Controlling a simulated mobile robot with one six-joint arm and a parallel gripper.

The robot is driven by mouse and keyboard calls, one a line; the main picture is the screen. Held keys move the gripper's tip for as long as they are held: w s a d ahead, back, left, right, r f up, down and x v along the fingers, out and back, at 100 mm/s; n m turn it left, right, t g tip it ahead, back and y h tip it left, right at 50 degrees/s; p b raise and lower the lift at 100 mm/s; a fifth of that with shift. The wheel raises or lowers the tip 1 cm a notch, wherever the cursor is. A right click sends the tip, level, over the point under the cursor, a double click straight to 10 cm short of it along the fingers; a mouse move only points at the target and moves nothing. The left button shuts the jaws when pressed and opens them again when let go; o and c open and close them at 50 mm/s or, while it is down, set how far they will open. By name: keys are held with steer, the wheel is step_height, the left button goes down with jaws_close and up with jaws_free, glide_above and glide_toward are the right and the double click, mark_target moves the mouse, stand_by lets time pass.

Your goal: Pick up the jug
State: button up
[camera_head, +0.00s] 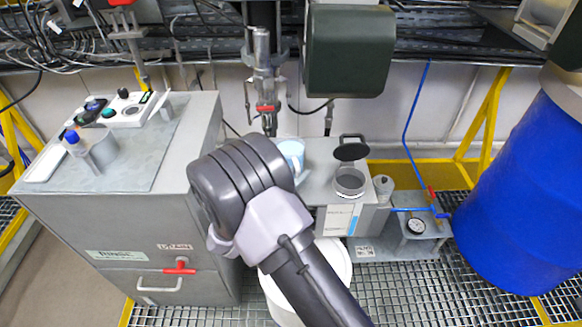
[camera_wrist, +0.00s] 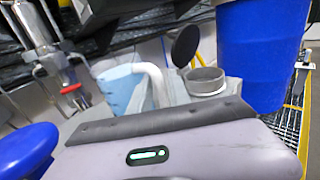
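The jug (camera_head: 291,149) is light blue and stands on the grey bench behind my arm in the head view. My arm hides part of it. In the wrist view the jug (camera_wrist: 118,86) shows left of centre, with a pale curved handle (camera_wrist: 154,78) on its right side. A grey housing of mine with a green light fills the bottom of the wrist view and covers the jug's lower part. My gripper's fingers show in neither view, so I see no contact with the jug.
A grey pot (camera_head: 350,182) with its dark round lid (camera_head: 351,151) raised stands right of the jug. A metal agitator with a red part (camera_head: 265,108) hangs close behind it. A grey cabinet (camera_head: 120,200) is at left, a blue drum (camera_head: 520,190) at right.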

jaws_close()
stand_by(1.4)
